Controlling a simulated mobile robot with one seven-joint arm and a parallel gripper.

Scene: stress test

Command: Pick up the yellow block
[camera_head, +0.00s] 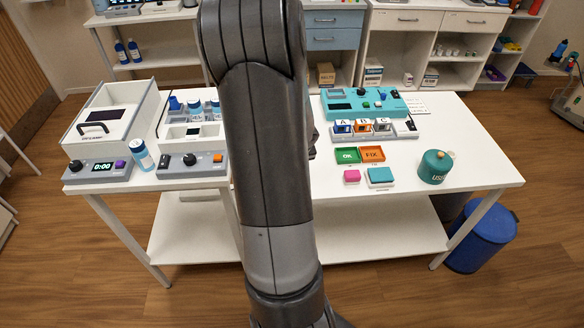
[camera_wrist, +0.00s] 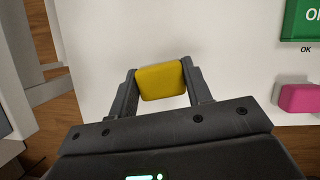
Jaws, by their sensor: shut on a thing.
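The yellow block (camera_wrist: 162,82) shows in the wrist view, between the two dark fingers of my gripper (camera_wrist: 160,85). The fingers are shut on it, one at its left side and one at its right side. The white table top (camera_wrist: 200,30) lies behind the block. I cannot tell how far the block is above the table. In the head view my own arm covers the middle of the picture, and the block and gripper are hidden behind it.
A green OK tray (camera_head: 347,156) and an orange FIX tray (camera_head: 372,153) lie on the table. A pink block (camera_head: 352,176), a teal block (camera_head: 380,176) and a green canister (camera_head: 434,167) stand nearby. Lab devices (camera_head: 192,165) stand left of my arm. Bare table surrounds the canister.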

